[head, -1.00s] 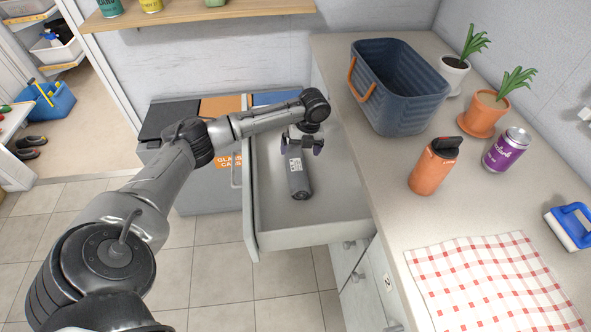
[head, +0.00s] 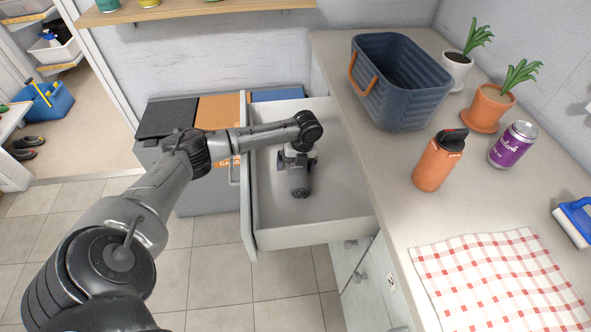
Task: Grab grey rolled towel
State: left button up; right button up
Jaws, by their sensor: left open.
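The grey rolled towel (head: 300,184) lies in the open drawer (head: 335,212), toward its left side. Only its near end shows clearly. My left gripper (head: 297,160) is down in the drawer over the far part of the towel and hides that part. It is open, with its fingers at the towel's sides; whether they touch it I cannot tell. My right gripper is not in view.
The drawer's walls stand close around the left gripper. The counter on the right holds a blue basket (head: 400,95), an orange bottle (head: 439,160), a purple can (head: 512,145), potted plants and a checked cloth (head: 495,275). Bins (head: 165,120) stand left of the drawer.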

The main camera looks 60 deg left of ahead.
pick_arm(q)
jog(key=c, duration=0.9)
jog(key=shift+r, duration=0.1)
